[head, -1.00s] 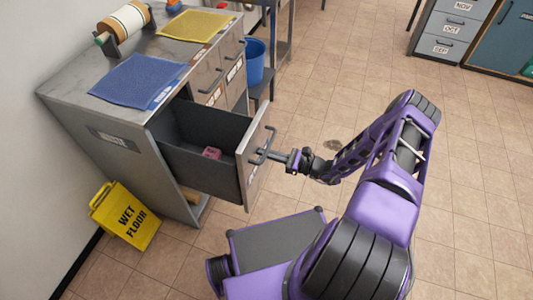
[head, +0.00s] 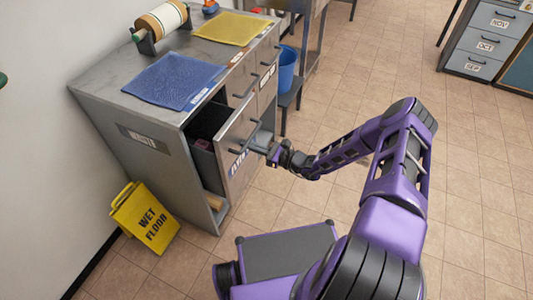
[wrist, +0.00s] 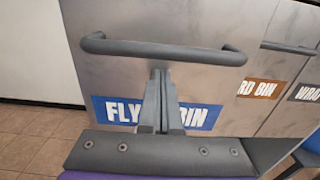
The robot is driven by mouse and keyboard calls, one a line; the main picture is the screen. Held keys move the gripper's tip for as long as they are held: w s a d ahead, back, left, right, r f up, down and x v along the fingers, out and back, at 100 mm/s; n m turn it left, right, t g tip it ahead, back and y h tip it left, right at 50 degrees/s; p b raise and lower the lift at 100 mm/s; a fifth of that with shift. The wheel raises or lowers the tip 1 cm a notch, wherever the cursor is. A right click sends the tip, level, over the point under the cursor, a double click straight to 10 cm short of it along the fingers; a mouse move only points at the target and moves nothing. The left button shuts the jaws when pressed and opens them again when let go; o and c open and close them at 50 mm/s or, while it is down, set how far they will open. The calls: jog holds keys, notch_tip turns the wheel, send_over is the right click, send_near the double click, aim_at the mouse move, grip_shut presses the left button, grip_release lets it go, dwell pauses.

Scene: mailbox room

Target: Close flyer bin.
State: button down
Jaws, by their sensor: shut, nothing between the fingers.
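The flyer bin (head: 238,160) is a grey metal drawer with a dark inside, pulled out a short way from the cabinet (head: 163,145). In the wrist view its front (wrist: 85,75) carries a blue label (wrist: 207,116) reading "FLY… BIN", partly hidden by my fingers. A dark bar handle (wrist: 160,48) crosses above the label. My gripper (wrist: 158,80) is shut and empty, its fingertips at the drawer front just below the handle bar. The head view also shows my gripper (head: 262,143) against the front.
More drawer fronts with orange and white labels sit beside the flyer bin. A yellow wet floor sign (head: 147,217) stands left of the cabinet. A blue bucket (head: 287,68) is behind it. A blue mat (head: 177,80) lies on top. Open tiled floor lies to the right.

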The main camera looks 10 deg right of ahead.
jog(key=b+x, duration=0.2)
jog(key=x, duration=1)
jog(key=shift+w+a+b, duration=0.15)
jog(key=shift+a+b, duration=0.05)
jog(key=shift+b, duration=0.1)
jog(key=shift+r, duration=0.25)
jog(key=shift+d, duration=0.1)
